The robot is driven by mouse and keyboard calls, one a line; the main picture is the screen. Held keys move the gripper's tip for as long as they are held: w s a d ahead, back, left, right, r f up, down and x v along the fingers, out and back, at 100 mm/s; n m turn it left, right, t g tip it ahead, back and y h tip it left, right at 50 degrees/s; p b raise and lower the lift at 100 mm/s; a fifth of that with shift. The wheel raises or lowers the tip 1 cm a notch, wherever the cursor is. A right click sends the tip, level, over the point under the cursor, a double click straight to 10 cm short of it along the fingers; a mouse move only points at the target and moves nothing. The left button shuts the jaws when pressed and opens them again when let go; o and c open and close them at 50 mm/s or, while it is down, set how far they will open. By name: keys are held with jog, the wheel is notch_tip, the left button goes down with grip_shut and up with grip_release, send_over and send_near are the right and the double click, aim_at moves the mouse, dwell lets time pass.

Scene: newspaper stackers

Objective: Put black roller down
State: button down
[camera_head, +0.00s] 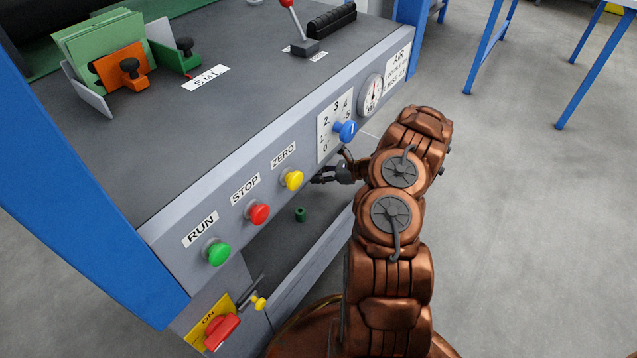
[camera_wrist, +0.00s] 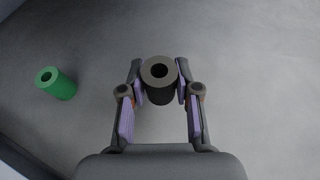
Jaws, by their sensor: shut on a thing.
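The black roller (camera_wrist: 160,84) is a short dark cylinder with a hole in its end. It is between the finger pads of my gripper (camera_wrist: 159,82) in the wrist view, and the pads are shut on it. In the head view my gripper (camera_head: 328,172) is beside the machine's front panel, over the recessed lower shelf (camera_head: 285,252). The roller is hard to make out there against the dark fingers. The wrist view cannot tell me whether the roller touches the grey surface (camera_wrist: 235,45).
A green roller (camera_head: 300,214) stands on the shelf, left of my gripper; it also shows in the wrist view (camera_wrist: 55,83). The front panel (camera_head: 230,190) with its green, red, yellow and blue knobs overhangs close by. Bare shelf surrounds the green roller.

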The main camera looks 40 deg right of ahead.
aim_at(319, 187)
jog(key=shift+f+b, duration=0.45)
jog(key=shift+f, duration=1.1)
jog(key=shift+f, duration=0.25)
jog(key=c, duration=0.8)
grip_release()
jog(key=shift+r, duration=0.15)
jog(key=shift+s+d+r, duration=0.1)
jog(key=shift+r, duration=0.1)
jog(key=p+v, duration=0.4)
jog(key=v, duration=0.7)
jog(key=shift+s+d+r, duration=0.2)
jog(key=shift+s, duration=0.1)
jog(key=shift+a, duration=0.15)
